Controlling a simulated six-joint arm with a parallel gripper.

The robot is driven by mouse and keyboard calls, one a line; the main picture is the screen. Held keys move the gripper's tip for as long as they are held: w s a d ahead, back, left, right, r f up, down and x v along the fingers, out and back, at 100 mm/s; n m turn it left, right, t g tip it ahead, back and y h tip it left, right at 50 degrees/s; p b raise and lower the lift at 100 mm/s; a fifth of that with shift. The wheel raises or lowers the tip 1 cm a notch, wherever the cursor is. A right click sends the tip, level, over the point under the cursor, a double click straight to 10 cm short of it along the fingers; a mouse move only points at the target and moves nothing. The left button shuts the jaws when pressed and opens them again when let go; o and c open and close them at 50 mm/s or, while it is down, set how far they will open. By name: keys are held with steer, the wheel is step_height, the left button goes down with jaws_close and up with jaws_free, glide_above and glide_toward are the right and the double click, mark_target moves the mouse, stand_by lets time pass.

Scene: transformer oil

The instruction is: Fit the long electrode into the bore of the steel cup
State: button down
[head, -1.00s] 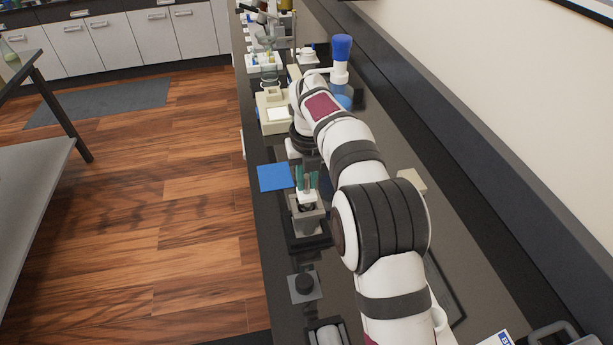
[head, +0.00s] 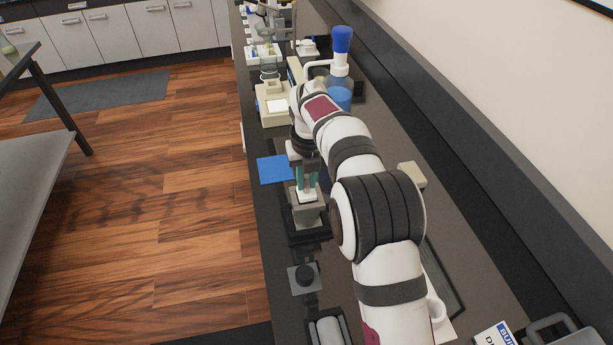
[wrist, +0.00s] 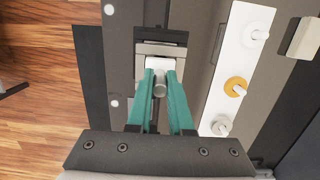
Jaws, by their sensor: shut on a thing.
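My gripper (head: 306,188) has its teal fingers shut on a pale piece (wrist: 160,65) with a grey round end (wrist: 160,87), which I take for the long electrode. In the head view its white part (head: 306,196) sits right at the top of a grey block-like holder (head: 308,214) on a black base. I take this holder for the steel cup. Its bore is hidden behind the held piece, so I cannot tell whether the electrode is in it. In the wrist view the fingers (wrist: 160,78) cover much of the piece's sides.
A blue mat (head: 274,170) lies at the bench's left edge. A dark knob on a grey plate (head: 305,276) stands nearer. A blue-topped bottle (head: 341,70) and a beige device (head: 273,108) stand farther back. A white strip (wrist: 245,40) with round fittings lies at right in the wrist view.

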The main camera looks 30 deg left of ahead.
mark_target(309, 197)
steer(key=shift+f, duration=0.8)
steer(key=c, duration=0.7)
jaws_free()
steer(key=shift+c, duration=0.2)
steer(key=shift+r, duration=0.1)
step_height(309, 197, up, 16)
steer(key=s+d, duration=0.1)
steer(key=shift+s+d+f, duration=0.15)
steer(key=shift+d+f, duration=0.05)
